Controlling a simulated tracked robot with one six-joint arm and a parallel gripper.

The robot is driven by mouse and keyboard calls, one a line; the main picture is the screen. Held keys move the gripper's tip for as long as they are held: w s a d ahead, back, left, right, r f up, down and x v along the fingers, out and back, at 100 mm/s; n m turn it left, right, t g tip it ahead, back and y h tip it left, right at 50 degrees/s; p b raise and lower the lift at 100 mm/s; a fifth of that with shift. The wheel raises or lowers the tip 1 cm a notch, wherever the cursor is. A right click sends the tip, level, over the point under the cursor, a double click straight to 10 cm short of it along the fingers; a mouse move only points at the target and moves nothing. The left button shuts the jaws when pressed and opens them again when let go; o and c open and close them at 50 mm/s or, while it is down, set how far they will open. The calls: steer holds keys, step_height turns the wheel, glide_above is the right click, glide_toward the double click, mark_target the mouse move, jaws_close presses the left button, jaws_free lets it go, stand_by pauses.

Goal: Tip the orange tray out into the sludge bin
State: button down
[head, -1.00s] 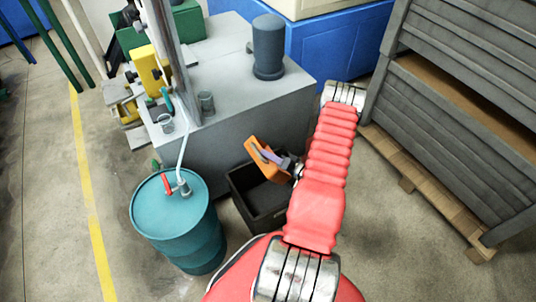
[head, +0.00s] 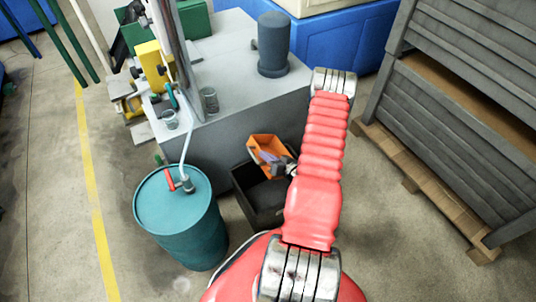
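The orange tray (head: 265,145) is in the middle of the head view, tilted, above the back part of a black open bin, which I take as the sludge bin (head: 244,200). My gripper (head: 277,161) is at the tray's lower right edge and appears shut on it, though the fingertips are small and partly hidden. The tray is steeply tilted, with an orange face turned towards the camera. I cannot tell whether anything is left in it. A dark mass shows inside the bin. My red arm hides the bin's right side.
A teal drum (head: 180,215) with a red-handled pump stands close left of the bin. A grey machine base (head: 235,125) stands behind it. Stacked grey crates (head: 450,130) on a wooden pallet (head: 425,190) stand at right. Floor is clear at lower right.

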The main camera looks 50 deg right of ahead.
steer(key=shift+a, duration=0.15)
steer(key=shift+w+a+f+n+g+h, duration=0.15)
steer(key=shift+a+f+n+g+h, duration=0.2)
steer(key=shift+f+n+h, duration=0.5)
steer(key=shift+w+a+f+n+g+h, duration=0.2)
steer(key=shift+a+f+n+h, duration=0.25)
steer(key=shift+n, duration=0.7)
steer(key=shift+s, duration=0.1)
